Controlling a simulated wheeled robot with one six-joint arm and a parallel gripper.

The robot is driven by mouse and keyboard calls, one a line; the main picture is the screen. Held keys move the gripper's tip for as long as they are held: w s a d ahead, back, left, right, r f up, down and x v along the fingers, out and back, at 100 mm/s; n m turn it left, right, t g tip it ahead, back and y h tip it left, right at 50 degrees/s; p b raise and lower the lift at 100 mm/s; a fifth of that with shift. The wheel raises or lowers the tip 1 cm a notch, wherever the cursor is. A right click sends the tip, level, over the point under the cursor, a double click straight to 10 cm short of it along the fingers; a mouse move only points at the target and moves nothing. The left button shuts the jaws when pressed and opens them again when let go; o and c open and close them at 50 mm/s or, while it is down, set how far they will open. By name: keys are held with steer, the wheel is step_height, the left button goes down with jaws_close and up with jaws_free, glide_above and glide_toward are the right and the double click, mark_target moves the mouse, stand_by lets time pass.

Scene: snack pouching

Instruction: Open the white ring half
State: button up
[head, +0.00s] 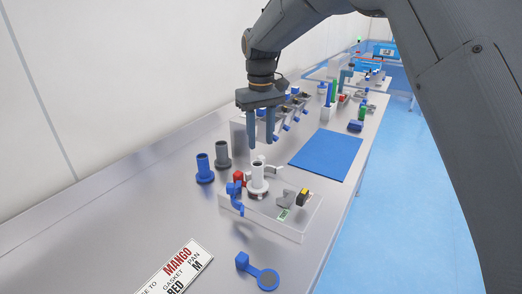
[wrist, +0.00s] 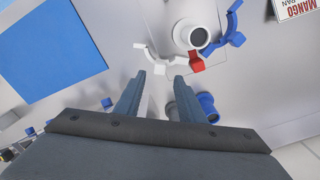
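The white ring half (head: 275,170) is a thin curved piece on the far side of an upright white tube (head: 258,178). In the wrist view the white ring half (wrist: 157,58) lies just ahead of the fingertips, swung away from the white tube (wrist: 190,36). A blue ring half (head: 237,196) is on the tube's other side; it also shows in the wrist view (wrist: 236,38). A red part (wrist: 196,65) sits between the halves. My gripper (head: 262,144) is open and empty above the far side of the fixture. Its fingers (wrist: 160,77) are apart, and I cannot see contact.
The clear fixture plate (head: 292,235) carries the tube and small parts. Blue (head: 204,170) and grey (head: 222,155) flanged tubes stand at left. A blue mat (head: 326,153) lies at right. A label card (head: 177,270) and a blue-handled ring (head: 267,279) lie in front.

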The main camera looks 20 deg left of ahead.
steer(key=shift+r, duration=1.35)
steer(key=s+d+f+m, duration=0.2)
steer(key=d+f+m, duration=0.1)
steer(key=d, duration=1)
steer(key=s+d+f+m, duration=0.2)
steer(key=d+f, duration=0.1)
steer(key=d, duration=1)
steer(key=s+d+f+m, duration=0.2)
steer(key=s+d+f, duration=0.1)
steer(key=s+d, duration=0.5)
steer(key=s+d+f+m+t, duration=0.1)
steer(key=s+d+f+m, duration=0.1)
steer(key=s+d, duration=0.7)
steer(key=shift+s+f+m, duration=0.3)
steer(key=shift+s+f, duration=0.05)
steer(key=shift+f, duration=0.5)
steer(key=shift+a, duration=0.15)
